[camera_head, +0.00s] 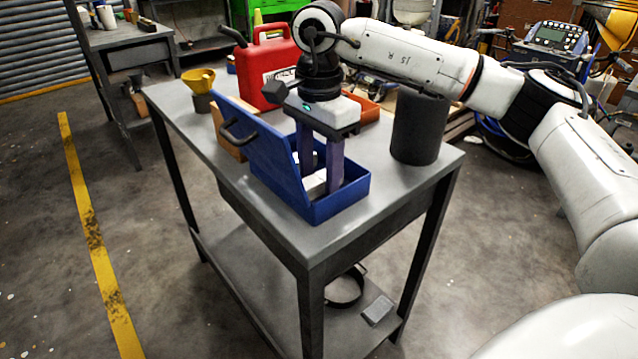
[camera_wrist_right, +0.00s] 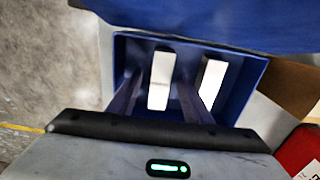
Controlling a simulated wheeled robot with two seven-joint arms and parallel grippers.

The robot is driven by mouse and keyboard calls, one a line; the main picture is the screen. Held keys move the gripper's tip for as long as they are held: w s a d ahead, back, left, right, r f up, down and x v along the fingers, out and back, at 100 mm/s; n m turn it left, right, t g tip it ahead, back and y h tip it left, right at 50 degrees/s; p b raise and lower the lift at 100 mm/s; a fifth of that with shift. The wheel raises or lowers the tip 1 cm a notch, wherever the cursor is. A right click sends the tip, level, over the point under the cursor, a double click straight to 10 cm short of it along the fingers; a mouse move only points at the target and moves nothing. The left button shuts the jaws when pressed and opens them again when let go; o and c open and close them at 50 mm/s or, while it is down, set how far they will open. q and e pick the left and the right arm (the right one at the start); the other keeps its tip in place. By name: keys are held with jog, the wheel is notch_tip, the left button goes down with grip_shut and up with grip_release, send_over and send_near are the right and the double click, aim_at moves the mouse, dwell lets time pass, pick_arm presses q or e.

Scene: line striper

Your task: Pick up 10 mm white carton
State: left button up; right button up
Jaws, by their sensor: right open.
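An open blue box (camera_head: 338,204) stands on the grey workbench with its lid raised at the left. In the wrist view, two white cartons lie in the box (camera_wrist_right: 256,75), one at the left (camera_wrist_right: 161,80) and one at the right (camera_wrist_right: 212,82). I cannot read a size on either. My right gripper (camera_head: 320,178) points down into the box, open. In the wrist view its fingers (camera_wrist_right: 158,92) stand on either side of the left white carton, with gaps visible. In the head view a white carton (camera_head: 314,183) shows partly behind the fingers. My left gripper is out of view.
On the workbench (camera_head: 262,192), a red jerry can (camera_head: 264,72) and a yellow funnel (camera_head: 199,79) stand behind the box. A dark cylinder (camera_head: 418,127) stands to its right, and an orange tray (camera_head: 366,108) lies behind my gripper. The bench front corner is clear.

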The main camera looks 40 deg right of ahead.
jog(key=c, duration=1.1)
